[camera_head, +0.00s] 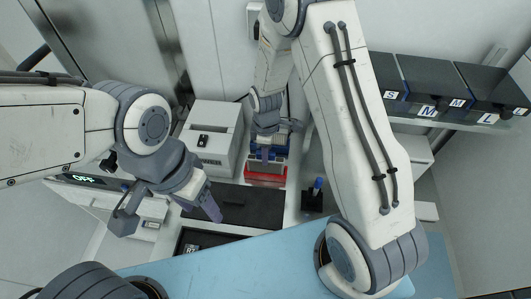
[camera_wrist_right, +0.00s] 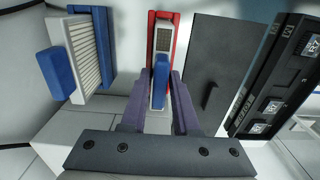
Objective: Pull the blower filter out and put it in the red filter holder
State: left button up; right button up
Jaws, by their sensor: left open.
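The red holder (camera_head: 265,175) also shows in the head view. My right gripper (camera_wrist_right: 160,78) has its two purple fingers on either side of the blue handle. Whether they touch it cannot be told. My left gripper (camera_head: 168,214) is open and empty at the left, away from the holder.
Another white pleated filter with a blue frame and handle (camera_wrist_right: 57,73) stands beside the red holder. A black panel (camera_head: 240,207) lies in front of it. A white box (camera_head: 210,138) stands to its left. Labelled black bins (camera_head: 445,90) are at the right. The blue surface (camera_head: 230,270) in front is clear.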

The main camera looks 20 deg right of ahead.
jog(key=o, duration=0.4)
notch_tip(320, 180, up, 9)
jog(key=shift+r+b, duration=0.15)
jog(key=shift+b, duration=0.9)
jog(key=shift+r, duration=0.65)
